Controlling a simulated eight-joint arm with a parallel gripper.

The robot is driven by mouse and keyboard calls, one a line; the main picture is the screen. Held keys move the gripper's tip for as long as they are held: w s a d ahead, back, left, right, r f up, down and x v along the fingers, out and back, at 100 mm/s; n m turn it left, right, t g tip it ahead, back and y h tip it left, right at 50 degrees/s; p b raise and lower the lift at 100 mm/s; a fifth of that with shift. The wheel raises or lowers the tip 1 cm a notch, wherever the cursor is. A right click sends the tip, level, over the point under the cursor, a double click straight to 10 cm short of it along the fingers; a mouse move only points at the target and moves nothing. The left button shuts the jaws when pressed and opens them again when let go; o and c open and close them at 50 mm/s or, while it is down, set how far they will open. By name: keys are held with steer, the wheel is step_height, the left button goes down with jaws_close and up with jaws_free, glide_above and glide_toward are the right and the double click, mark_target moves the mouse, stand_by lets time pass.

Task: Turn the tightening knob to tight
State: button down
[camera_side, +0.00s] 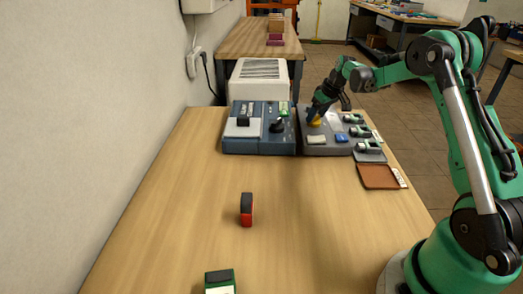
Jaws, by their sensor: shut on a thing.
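The tightening knob (315,122) shows as a small yellow part on the grey panel box (312,148) at the far end of the table. My gripper (316,116) points down over it and is shut on it. The fingers cover most of the knob, so I cannot tell which way it is turned. Any mark for tight is too small to read.
A blue-grey box (232,146) with black knobs stands left of the panel. A brown tray (378,178) lies at the right edge. A red-and-black block (246,212) and a green block (219,278) stand nearer. The wooden table (180,215) is otherwise mostly clear; a wall (80,120) is at left.

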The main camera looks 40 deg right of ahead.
steer(key=m+h, duration=0.1)
steer(key=m, duration=0.3)
steer(key=shift+w+a, duration=0.1)
steer(key=shift+a, duration=0.05)
steer(key=shift+a+m+g+h, duration=0.1)
steer(key=shift+m+g+h, duration=0.5)
steer(key=shift+m, duration=1)
steer(key=shift+c, duration=1.1)
jaws_free()
steer(key=shift+v, duration=2.85)
